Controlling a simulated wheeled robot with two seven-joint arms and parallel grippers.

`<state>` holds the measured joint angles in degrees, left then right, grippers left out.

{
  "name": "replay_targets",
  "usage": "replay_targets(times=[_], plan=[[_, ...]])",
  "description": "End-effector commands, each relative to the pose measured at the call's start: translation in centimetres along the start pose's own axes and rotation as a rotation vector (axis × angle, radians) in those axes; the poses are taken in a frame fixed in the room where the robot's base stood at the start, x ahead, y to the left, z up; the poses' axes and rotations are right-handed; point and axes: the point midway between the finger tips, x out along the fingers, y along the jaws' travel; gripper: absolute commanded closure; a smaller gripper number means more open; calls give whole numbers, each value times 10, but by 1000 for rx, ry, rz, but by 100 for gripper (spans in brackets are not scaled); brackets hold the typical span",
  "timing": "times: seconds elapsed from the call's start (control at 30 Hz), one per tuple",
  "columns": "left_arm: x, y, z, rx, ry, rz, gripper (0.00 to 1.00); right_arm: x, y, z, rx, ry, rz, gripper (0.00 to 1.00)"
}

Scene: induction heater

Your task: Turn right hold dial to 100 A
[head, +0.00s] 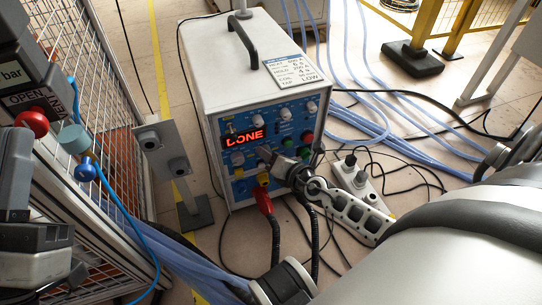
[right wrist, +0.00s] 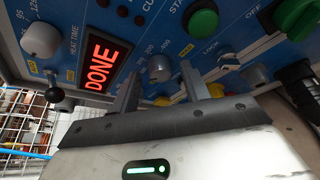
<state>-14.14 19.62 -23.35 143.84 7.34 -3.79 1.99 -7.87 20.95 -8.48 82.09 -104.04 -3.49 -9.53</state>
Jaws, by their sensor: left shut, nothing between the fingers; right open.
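The induction heater (head: 240,75) is a white box with a blue front panel and a red display reading DONE (head: 245,136). My right gripper (head: 268,156) is at the lower middle of the panel and hides part of it. In the right wrist view its two fingers are apart. A small grey dial (right wrist: 159,68) with a scale around it sits just beyond and between the fingertips; I cannot tell whether they touch it. Its exact setting is too small to read. My left gripper (head: 50,262) is shut and empty at the lower left, away from the heater.
A red plug (head: 263,200) with a dark cable hangs below the panel. A power strip (head: 350,209) and blue hoses lie on the floor to the right. A mesh fence (head: 120,80) and a grey post (head: 162,155) stand left. A green button (right wrist: 203,22) is near the fingers.

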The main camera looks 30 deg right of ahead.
Motion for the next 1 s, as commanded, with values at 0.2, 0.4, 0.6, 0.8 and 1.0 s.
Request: replay_targets(times=[0.2,0.4,0.6,0.8,1.0], plan=[[1,1,-3,20,14,15,100,3,0,0,1,1,-1,54],[1,1,-3,18,13,15,100,2,0,0,1,0,0,82],[2,2,-3,14,9,15,100,2,0,1,-2,0,-1,99],[-8,1,24,-206,-204,-62,100,0,6,5,-82,0,-38,98],[-38,18,58,-501,-491,-141,100,0,7,5,-233,1,-101,98]])
